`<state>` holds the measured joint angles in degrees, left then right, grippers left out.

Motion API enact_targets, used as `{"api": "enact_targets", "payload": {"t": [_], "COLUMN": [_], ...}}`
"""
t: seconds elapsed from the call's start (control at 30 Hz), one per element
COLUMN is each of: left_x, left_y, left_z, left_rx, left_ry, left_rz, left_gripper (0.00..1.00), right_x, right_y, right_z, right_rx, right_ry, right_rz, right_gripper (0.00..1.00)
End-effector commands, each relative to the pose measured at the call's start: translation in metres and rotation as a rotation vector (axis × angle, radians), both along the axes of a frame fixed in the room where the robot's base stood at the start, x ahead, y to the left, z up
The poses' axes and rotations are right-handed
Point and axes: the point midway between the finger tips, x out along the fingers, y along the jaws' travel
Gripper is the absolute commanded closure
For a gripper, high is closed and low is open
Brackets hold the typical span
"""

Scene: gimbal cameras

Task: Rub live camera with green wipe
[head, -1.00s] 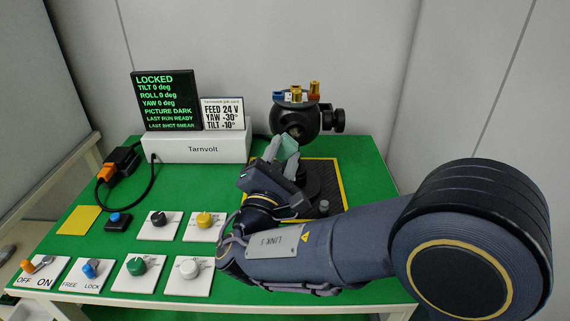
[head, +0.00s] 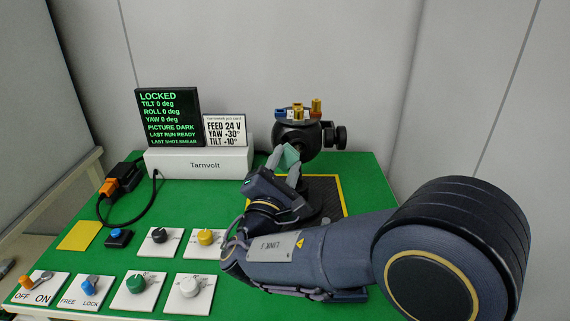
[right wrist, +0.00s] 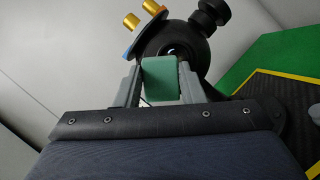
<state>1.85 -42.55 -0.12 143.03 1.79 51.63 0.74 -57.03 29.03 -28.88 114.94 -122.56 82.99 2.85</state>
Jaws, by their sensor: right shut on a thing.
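My right gripper (head: 286,156) is shut on the green wipe (head: 291,158), held up in front of the camera on the gimbal. The camera is a round black body (head: 298,137) with brass and blue fittings on top and a black knob at its right. In the right wrist view the wipe (right wrist: 160,82) sits between the two grey fingers, just below the dark lens (right wrist: 172,52) of the camera (right wrist: 186,48). I cannot tell whether wipe and lens touch. My left gripper is not in view.
A display (head: 169,118) reads LOCKED, PICTURE DARK and LAST SHOT SMEAR. It stands with a job card (head: 225,131) on the white Tarnvolt box (head: 198,163). Knobs and switches (head: 142,285) line the green table's front. A yellow pad (head: 79,236) lies at left.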

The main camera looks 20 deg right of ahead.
Motion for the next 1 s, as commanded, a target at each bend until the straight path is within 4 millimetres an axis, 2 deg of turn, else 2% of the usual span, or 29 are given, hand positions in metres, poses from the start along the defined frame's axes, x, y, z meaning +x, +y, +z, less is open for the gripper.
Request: {"api": "enact_targets", "payload": {"t": [1.0], "left_x": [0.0], "left_y": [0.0], "left_z": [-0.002], "left_rx": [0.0], "left_ry": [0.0], "left_rz": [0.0], "left_gripper": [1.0], "right_x": [0.018], "right_y": [-0.005], "right_z": [0.0], "right_rx": [0.0], "right_ry": [0.0], "right_rz": [0.0], "right_gripper": [0.83]}}
